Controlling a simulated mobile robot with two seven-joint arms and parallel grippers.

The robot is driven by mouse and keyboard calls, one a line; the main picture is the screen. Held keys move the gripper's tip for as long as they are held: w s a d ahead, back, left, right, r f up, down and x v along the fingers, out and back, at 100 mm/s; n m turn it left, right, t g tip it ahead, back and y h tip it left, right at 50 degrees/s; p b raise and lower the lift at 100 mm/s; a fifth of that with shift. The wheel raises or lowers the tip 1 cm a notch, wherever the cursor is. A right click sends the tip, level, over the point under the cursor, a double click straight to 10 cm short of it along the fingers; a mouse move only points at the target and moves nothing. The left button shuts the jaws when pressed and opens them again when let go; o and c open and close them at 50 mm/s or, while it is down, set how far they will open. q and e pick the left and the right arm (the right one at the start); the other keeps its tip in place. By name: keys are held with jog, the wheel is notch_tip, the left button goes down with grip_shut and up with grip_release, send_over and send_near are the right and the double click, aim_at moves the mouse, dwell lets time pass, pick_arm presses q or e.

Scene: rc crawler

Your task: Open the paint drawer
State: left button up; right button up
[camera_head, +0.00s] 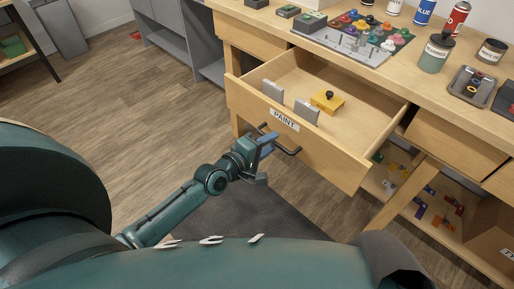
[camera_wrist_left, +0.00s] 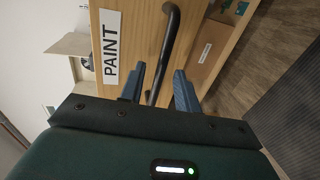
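The paint drawer (camera_head: 300,128) is a light wooden drawer with a white PAINT label, pulled well out of the workbench in the head view. Its front also shows in the left wrist view (camera_wrist_left: 142,40). A dark bar handle (camera_wrist_left: 168,40) is fixed to the front. My left gripper (camera_head: 267,143) is at the handle. In the left wrist view its two blue fingers (camera_wrist_left: 160,70) are apart, with the bar between them and a visible gap on either side. Inside the drawer are a yellow block with a black knob (camera_head: 327,102) and grey plates (camera_head: 306,110). My right gripper is not visible.
The wooden workbench top (camera_head: 285,32) carries a board of coloured pots (camera_head: 364,38), paint cans and a green jar (camera_head: 436,53). A closed drawer (camera_head: 455,142) is on the right. Low shelves hold small coloured parts and a cardboard box (camera_head: 492,235). Open wooden floor lies left.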

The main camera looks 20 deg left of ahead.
pick_arm(q)
jog(key=v, duration=1.2)
jog(key=shift+s, duration=0.4)
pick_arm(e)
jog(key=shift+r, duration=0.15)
pick_arm(q)
jog(key=shift+a+r, duration=0.1)
jog(key=s+d+f+m+g+y+p, duration=0.1)
jog(key=s+d+m+g+p, duration=0.3)
jog(key=m, duration=1.3)
jog(key=s+d+y+p, duration=0.1)
jog(key=s+d+p, duration=0.3)
jog(key=shift+d+f, duration=0.25)
jog(key=shift+f, duration=0.1)
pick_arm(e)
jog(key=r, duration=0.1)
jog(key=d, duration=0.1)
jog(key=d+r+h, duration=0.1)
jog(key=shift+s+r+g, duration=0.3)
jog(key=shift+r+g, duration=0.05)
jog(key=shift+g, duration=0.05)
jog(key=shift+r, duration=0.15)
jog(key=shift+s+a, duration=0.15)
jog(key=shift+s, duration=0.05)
